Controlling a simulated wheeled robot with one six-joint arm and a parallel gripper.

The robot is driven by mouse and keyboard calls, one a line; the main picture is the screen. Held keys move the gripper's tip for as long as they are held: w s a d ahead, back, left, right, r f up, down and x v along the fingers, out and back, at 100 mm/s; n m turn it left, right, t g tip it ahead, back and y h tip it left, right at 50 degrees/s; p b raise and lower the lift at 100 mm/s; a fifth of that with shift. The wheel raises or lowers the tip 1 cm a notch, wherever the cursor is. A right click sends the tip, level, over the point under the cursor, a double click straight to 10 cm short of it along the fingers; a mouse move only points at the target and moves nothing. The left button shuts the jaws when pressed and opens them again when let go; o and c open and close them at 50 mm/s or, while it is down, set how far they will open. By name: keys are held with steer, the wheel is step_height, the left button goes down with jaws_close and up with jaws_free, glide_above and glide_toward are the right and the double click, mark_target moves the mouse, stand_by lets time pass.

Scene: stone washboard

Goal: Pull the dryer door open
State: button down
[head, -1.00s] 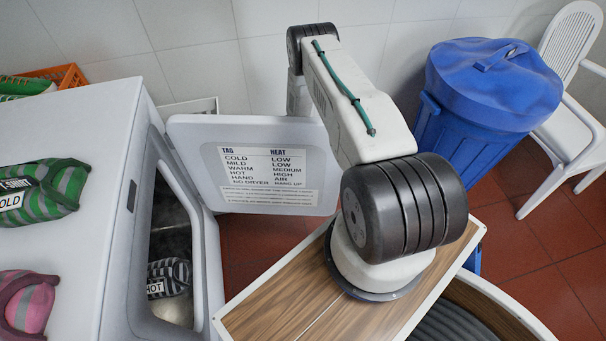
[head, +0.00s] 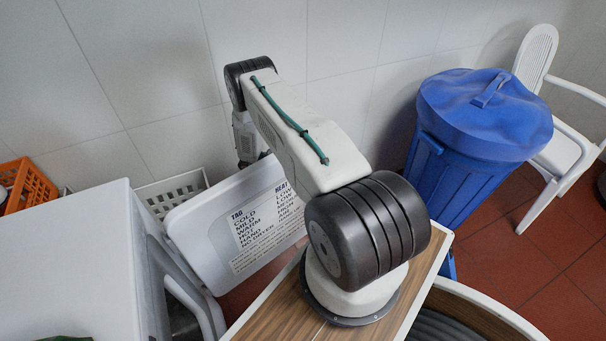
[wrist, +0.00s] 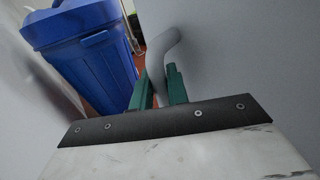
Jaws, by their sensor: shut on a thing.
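The dryer (head: 85,260) is the white machine at lower left in the head view. Its door (head: 200,225), a white panel with a printed TAG and HEAT label, stands wide open, angled away from the dryer front. Part of the dark opening (head: 182,318) shows beside it. In the wrist view my gripper's green fingers (wrist: 160,85) are shut on the curved grey door handle (wrist: 160,50), which stands out from the pale door face (wrist: 230,50). In the head view my arm reaches over behind the door, and the fingertips are hidden there.
A blue lidded bin (head: 480,120) stands to the right, with a white chair (head: 560,130) behind it. A white basket (head: 172,190) and an orange crate (head: 28,185) are by the tiled wall (head: 150,70). Red floor (head: 520,260) is clear at right.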

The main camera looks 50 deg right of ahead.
steer(key=shift+w+d, duration=0.15)
steer(key=c, duration=1.5)
jaws_free()
steer(key=shift+o, duration=0.2)
steer(key=v, duration=0.7)
steer(key=shift+w+a, duration=0.2)
steer(key=shift+w, duration=0.1)
